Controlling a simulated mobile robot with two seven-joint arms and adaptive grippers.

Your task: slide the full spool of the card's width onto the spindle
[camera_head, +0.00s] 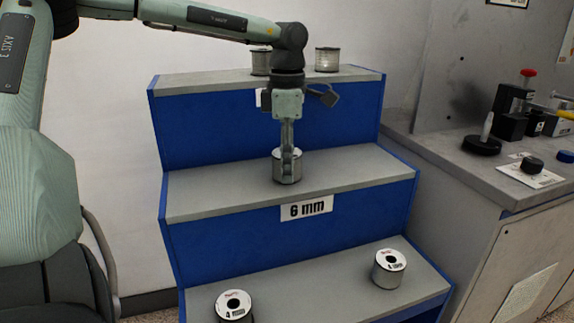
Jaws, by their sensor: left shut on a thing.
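My left gripper (287,165) points straight down over the middle step and is shut on a spool (279,174), whose pale top shows around the fingers. I cannot tell whether this spool rests on the step or is just above it. A label reading "6 mm" (306,208) is on that step's front. On the counter at the right, a black round base with a pale upright pin (487,127) looks like the spindle. A white card (532,172) lies before it, its writing too small to read. My right gripper is not in view.
The blue stepped rack (270,136) has two spools on its top step, left (261,62) and right (327,60). Two more stand on the bottom step, left (221,306) and right (380,274). The grey counter (447,165) holds black devices (512,110) at the back.

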